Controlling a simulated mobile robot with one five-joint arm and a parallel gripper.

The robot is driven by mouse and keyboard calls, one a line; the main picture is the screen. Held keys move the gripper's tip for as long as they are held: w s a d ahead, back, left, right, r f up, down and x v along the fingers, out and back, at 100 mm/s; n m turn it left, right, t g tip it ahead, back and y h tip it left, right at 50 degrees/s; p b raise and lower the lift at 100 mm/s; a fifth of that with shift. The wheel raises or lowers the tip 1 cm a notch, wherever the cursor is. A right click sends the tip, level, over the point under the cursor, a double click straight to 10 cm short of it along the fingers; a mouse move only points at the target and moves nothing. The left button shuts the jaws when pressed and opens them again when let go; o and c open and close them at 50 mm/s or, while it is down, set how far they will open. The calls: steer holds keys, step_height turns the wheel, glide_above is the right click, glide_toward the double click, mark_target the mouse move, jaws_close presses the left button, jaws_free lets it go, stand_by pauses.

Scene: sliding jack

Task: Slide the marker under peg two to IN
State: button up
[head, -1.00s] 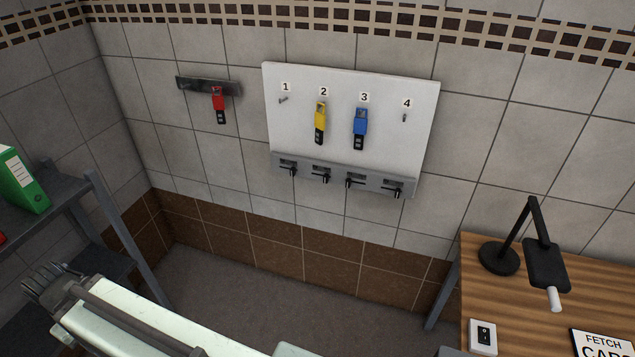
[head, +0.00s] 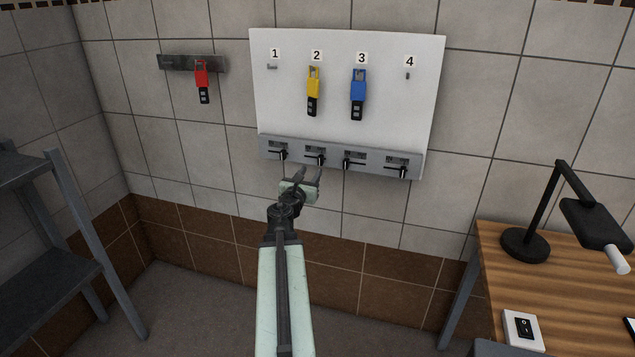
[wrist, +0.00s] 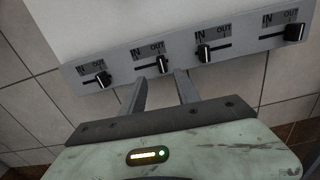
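The marker under peg two is a black knob (wrist: 162,64) at the OUT end, the right end, of its slot. In the head view this marker (head: 319,160) sits on the grey rail (head: 335,160) below the yellow tag. My gripper (head: 310,173) is just below the rail, in front of the wall. In the wrist view my gripper (wrist: 162,80) has its two fingers apart, with nothing between them. The marker shows above the gap between the fingertips, and I see no contact.
A yellow tag (head: 313,90) hangs on peg two and a blue tag (head: 358,95) on peg three of the white board (head: 285,110). Marker one (wrist: 103,79) and marker three (wrist: 203,54) flank marker two. A desk (head: 500,280) stands right, a shelf (head: 60,250) left.

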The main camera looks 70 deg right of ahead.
mark_target(320, 161)
steer(key=d, duration=0.8)
jaws_close()
stand_by(1.4)
